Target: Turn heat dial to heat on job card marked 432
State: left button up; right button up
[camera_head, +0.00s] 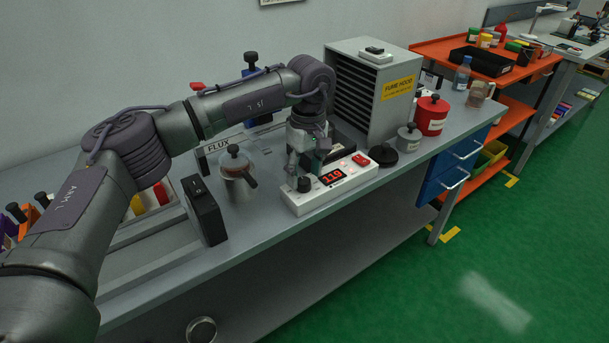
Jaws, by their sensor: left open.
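A white control unit (335,190) sits at the front edge of the grey bench. Its red lit display (332,177) seems to read 119. A black dial (305,184) is at the unit's left end, and a red switch (361,160) is at its right end. My left gripper (304,173) is open and points down over the unit's left part, at the dial. I cannot tell whether its fingers touch the dial. No job card marked 432 can be made out. My right gripper is not in view.
A metal pot (237,170) and a black box (205,211) stand left of the unit. A black round lid (383,155), a grey canister (408,138) and a red canister (431,115) stand to its right. The fume hood (400,95) is behind.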

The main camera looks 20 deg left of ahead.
aim_at(307, 179)
pick_arm(q)
notch_tip(307, 179, up, 11)
jog(key=shift+w+d, duration=0.15)
jog(key=shift+w, duration=0.15)
jog(key=shift+s+f, duration=0.1)
jog(key=shift+f, duration=0.1)
